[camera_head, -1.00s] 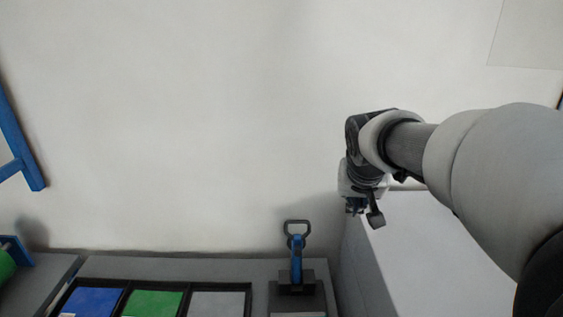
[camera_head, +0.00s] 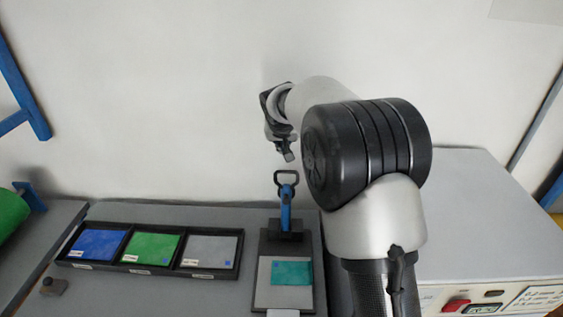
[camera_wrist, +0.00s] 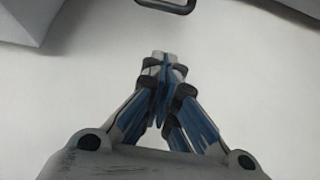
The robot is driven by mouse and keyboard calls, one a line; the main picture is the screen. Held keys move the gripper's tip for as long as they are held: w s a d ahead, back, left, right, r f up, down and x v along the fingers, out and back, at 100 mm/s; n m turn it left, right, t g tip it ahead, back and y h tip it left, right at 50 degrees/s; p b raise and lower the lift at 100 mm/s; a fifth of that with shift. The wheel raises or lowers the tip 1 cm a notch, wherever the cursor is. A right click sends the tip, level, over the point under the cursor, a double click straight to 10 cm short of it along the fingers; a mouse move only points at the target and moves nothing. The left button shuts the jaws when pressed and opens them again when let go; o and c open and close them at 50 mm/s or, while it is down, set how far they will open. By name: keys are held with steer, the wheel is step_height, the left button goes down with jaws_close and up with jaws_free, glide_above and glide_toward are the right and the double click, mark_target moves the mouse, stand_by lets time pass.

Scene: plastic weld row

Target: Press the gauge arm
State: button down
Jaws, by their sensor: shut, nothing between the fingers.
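The gauge arm (camera_head: 286,208) is a blue upright lever with a dark loop handle (camera_head: 287,180) on top. It rises from a dark block at the back of a gauge base plate (camera_head: 262,296) on the bench. A teal sheet (camera_head: 292,272) lies on the plate. My gripper (camera_head: 289,156) is above the loop handle, pointing down and apart from it. In the wrist view my gripper (camera_wrist: 162,62) shows its blue-grey fingers closed together and empty. Part of the loop handle (camera_wrist: 167,6) shows at the top edge of the wrist view.
A black tray (camera_head: 240,258) with blue, green and grey sheets in compartments sits left of the gauge. A white machine box (camera_head: 470,210) with a red switch (camera_head: 456,305) stands at right. A wall is close behind. A small dark knob (camera_head: 53,287) lies at front left.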

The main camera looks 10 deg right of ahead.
steer(key=b+x, duration=0.2)
steer(key=x, duration=0.8)
steer(key=s, duration=0.2)
steer(key=s+b, duration=0.1)
steer(key=s, duration=0.1)
steer(key=shift+a, duration=0.4)
steer(key=shift+d+r, duration=0.1)
